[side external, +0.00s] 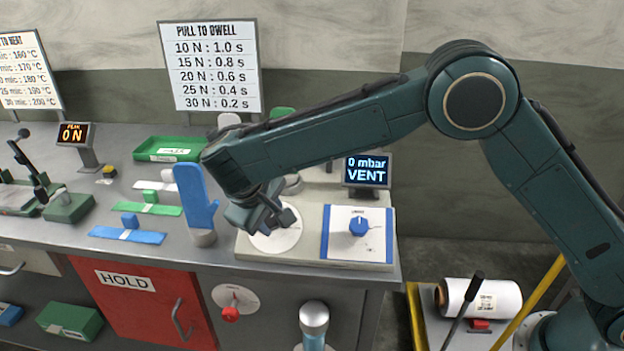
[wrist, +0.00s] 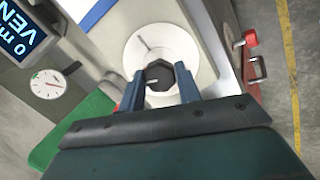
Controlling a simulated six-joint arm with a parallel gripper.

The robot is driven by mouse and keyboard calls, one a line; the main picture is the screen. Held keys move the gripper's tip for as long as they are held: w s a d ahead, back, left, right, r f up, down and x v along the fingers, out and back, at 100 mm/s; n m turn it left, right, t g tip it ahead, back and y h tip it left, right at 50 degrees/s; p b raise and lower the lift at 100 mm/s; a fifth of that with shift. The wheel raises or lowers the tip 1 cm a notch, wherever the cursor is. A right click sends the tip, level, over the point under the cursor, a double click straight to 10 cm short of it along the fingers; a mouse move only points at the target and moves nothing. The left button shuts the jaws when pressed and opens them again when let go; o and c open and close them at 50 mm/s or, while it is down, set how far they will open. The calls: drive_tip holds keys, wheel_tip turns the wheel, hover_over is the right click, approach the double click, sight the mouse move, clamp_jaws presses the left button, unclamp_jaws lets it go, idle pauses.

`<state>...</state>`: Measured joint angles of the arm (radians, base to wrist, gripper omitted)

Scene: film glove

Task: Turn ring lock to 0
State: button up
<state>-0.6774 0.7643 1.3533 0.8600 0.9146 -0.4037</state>
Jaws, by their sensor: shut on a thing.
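The ring lock (wrist: 158,66) appears as a dark faceted knob at the centre of a round white plate (wrist: 185,48) in the wrist view. A short grey mark shows on the plate above the knob. My gripper (wrist: 159,86) is shut on the knob, with one blue finger on each side. In the side external view my gripper (side external: 266,215) is low over the same white plate (side external: 287,240), at the left of the cream-coloured unit. There the arm and fingers hide the knob. I cannot read any numbers around it.
A display (side external: 367,171) reads 0 mbar VENT. A blue knob (side external: 359,226) sits right of my gripper. A blue glove form (side external: 196,197) stands close on its left. A green tray (side external: 169,149) lies farther back.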

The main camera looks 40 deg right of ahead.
drive_tip(key=shift+n+h, duration=0.3)
drive_tip(key=shift+n, duration=2)
drive_tip(key=shift+a, duration=0.1)
drive_tip(key=o, duration=1)
drive_tip(key=shift+c, duration=0.2)
drive_tip(key=shift+r, duration=0.1)
drive_tip(key=v, duration=0.7)
drive_tip(key=shift+s, duration=0.2)
drive_tip(key=shift+a+r, duration=0.1)
drive_tip(key=shift+r, duration=0.05)
